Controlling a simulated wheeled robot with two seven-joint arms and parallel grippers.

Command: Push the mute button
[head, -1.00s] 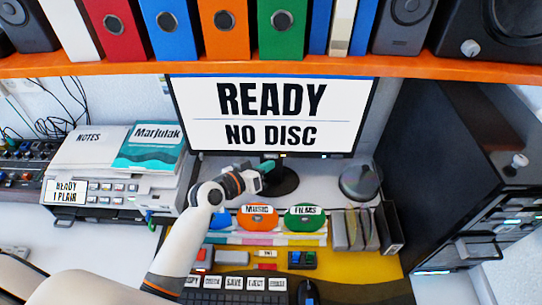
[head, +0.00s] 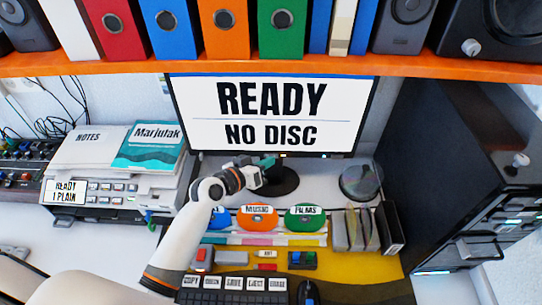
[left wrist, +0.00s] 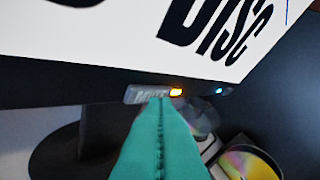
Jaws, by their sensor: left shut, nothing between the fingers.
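The monitor (head: 270,100) reads "READY" and "NO DISC". On its lower bezel, the left wrist view shows a small grey tab lettered "MUTE" (left wrist: 140,95), with a lit orange lamp (left wrist: 176,92) at its right end. A green-blue lamp (left wrist: 217,91) sits farther right. My left gripper (head: 271,161) is just below the monitor's bottom edge, its green fingers closed together and empty. In the left wrist view its fingertips (left wrist: 160,101) overlap the lower edge of the tab and hide part of it. I cannot tell whether they touch it. My right gripper is not in view.
The monitor's dark stand (head: 278,183) is behind my left gripper. A disc spindle (head: 360,182) stands to the right. Music and films disc folders (head: 257,217) and a keyboard (head: 232,298) lie nearer. An orange shelf (head: 420,72) with binders runs above.

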